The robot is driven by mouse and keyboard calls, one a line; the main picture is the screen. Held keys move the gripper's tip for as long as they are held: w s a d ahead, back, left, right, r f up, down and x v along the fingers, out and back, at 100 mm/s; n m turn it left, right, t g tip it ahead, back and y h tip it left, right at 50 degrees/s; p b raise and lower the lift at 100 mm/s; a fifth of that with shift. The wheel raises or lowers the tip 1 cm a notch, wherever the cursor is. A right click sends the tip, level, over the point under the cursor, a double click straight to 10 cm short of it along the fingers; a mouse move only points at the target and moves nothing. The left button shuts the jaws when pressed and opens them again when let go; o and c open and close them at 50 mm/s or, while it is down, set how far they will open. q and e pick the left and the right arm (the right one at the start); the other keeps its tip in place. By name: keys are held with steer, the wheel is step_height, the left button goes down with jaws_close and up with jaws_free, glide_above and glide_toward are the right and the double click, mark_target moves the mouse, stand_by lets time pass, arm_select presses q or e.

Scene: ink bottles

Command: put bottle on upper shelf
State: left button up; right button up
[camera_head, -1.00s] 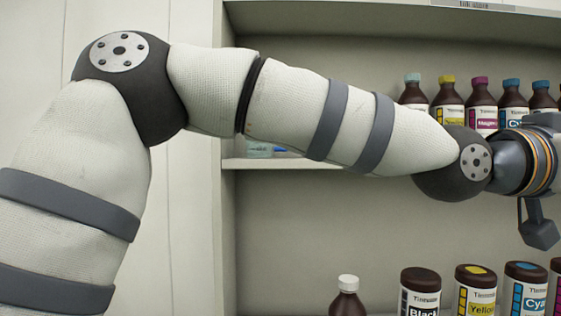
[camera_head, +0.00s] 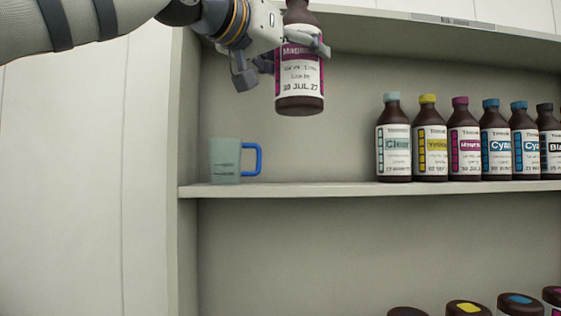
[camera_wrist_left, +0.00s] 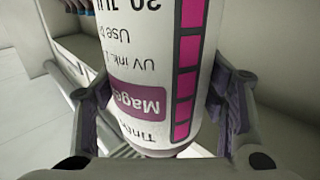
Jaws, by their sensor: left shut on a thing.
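A dark brown bottle with a white and magenta label (camera_head: 300,75) hangs upright at the top of the head view, above the level of the upper shelf (camera_head: 330,188). My left gripper (camera_head: 318,44) is shut on it near its upper part. In the left wrist view the magenta-labelled bottle (camera_wrist_left: 150,75) fills the space between the fingers, its label upside down in the picture. The bottle's top is cut off by the head view's edge. My right gripper is not in view.
A grey-green mug (camera_head: 225,160) with a blue handle stands at the upper shelf's left end. Several ink bottles (camera_head: 430,140) stand in a row at its right. Shelf between mug and row is clear. Bottle tops (camera_head: 468,308) show below.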

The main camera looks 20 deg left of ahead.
arm_select(q)
steer(key=w, duration=0.1)
steer(key=w+f, duration=0.1)
steer(key=w, duration=0.1)
steer(key=shift+a+f, duration=0.15)
steer(key=shift+f, duration=0.1)
steer(key=shift+w+a+f, duration=0.4)
steer(key=shift+w+f, duration=0.95)
steer(key=shift+f, duration=0.35)
steer(key=shift+w+a+f, duration=0.35)
steer(key=shift+w+f, duration=0.95)
steer(key=shift+f, duration=0.45)
steer(key=shift+w+a+f, duration=0.4)
steer(key=shift+w+f, duration=0.95)
steer(key=shift+f, duration=0.35)
steer(key=o, duration=1.6)
steer(key=shift+f, duration=0.15)
